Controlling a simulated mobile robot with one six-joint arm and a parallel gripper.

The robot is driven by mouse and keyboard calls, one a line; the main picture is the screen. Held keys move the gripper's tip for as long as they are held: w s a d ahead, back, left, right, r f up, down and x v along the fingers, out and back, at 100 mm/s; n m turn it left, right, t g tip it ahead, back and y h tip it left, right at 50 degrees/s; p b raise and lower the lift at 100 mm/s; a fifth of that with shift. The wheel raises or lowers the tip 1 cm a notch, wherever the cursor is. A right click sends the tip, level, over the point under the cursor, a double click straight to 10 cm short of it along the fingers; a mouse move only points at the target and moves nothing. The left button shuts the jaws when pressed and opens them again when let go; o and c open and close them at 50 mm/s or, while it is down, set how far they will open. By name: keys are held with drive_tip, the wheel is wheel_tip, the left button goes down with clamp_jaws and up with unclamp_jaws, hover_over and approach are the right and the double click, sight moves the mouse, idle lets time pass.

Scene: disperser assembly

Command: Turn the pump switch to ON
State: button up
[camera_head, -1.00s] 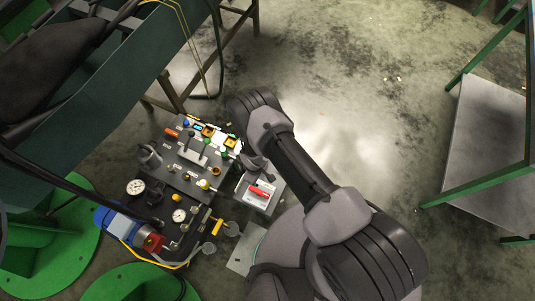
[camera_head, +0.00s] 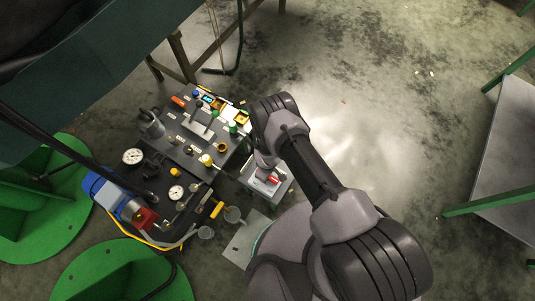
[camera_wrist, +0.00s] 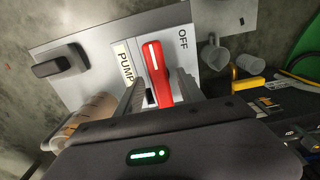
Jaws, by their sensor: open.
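The pump switch is a red lever with a white stripe (camera_wrist: 155,68) on a pale panel (camera_wrist: 105,50). In the wrist view a "PUMP" label lies to its left and "OFF" is printed to its upper right. My gripper (camera_wrist: 160,88) is open, with one finger on each side of the red lever. I cannot tell whether either finger touches it. In the head view the red lever (camera_head: 273,180) shows on the grey switch box (camera_head: 284,190), and my gripper (camera_head: 266,176) is right at it, partly hiding the box.
A dark equipment panel (camera_head: 160,183) with gauges, valves and knobs stands left of the switch box. A blue and red motor (camera_head: 122,202) and yellow hose are at its front left. Open floor lies to the right.

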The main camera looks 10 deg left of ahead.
clamp_jaws()
drive_tip(key=shift+m, duration=0.4)
drive_tip(key=m, duration=0.3)
drive_tip(key=shift+m, duration=0.4)
drive_tip(key=m, duration=0.4)
drive_tip(key=shift+m, duration=0.3)
drive_tip(key=m, duration=0.8)
drive_tip(key=shift+m, duration=0.3)
